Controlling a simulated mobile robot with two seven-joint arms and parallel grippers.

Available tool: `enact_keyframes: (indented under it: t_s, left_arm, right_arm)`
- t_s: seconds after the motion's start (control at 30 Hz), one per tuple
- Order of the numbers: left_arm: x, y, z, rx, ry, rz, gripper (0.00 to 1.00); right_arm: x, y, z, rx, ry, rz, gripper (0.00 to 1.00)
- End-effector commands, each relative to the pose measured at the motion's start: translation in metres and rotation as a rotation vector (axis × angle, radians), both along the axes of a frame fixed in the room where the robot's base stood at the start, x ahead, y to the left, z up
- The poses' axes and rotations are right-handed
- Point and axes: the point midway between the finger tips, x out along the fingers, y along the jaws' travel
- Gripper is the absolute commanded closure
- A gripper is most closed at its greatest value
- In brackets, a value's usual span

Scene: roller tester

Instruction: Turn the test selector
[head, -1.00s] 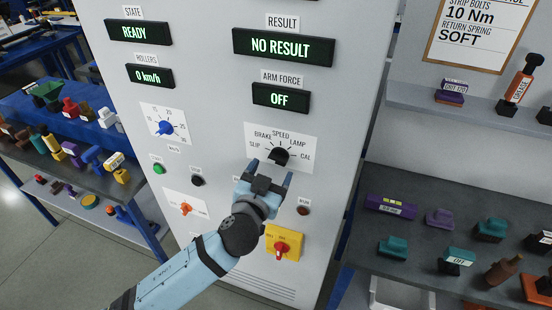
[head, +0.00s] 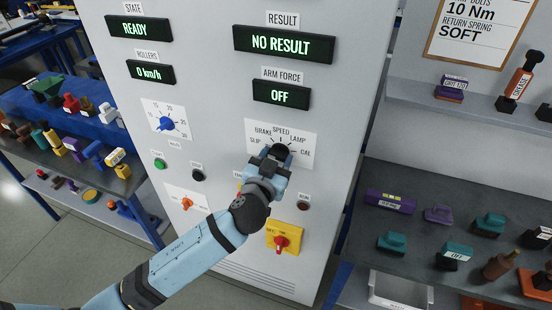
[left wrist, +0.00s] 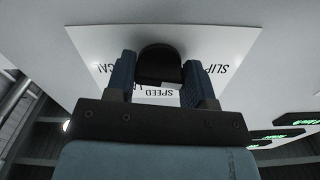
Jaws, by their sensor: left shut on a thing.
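The test selector is a black knob (head: 280,150) on a white plate (head: 302,138) marked SLIP, BRAKE, SPEED, LAMP and CAL, on the grey cabinet front. My left gripper (head: 275,158) is at the knob and shut on it. In the left wrist view the black knob (left wrist: 160,66) sits between the two blue fingers of the left gripper (left wrist: 162,82). The gripper partly hides the knob in the head view, so I cannot tell its exact pointer setting. My right gripper is not in view.
Displays above read NO RESULT (head: 283,45) and OFF (head: 281,92). A blue knob (head: 166,124), a green button (head: 159,163) and a yellow-and-red switch (head: 283,240) are nearby. Shelves of small parts (head: 420,222) stand on both sides.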

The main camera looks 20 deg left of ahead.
Motion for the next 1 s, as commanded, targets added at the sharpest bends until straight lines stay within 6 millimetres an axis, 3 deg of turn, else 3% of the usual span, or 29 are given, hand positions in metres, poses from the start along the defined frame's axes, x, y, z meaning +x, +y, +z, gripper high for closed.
enact_keyframes:
  t_s: [0.37,1.0]
  left_arm:
    - [0.0,0.001,0.001,0.135,-0.004,0.001,0.75]
    - [0.0,0.003,0.004,0.724,-0.024,0.001,0.75]
  right_arm:
    - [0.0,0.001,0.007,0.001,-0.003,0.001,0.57]
    - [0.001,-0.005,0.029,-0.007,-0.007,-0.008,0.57]
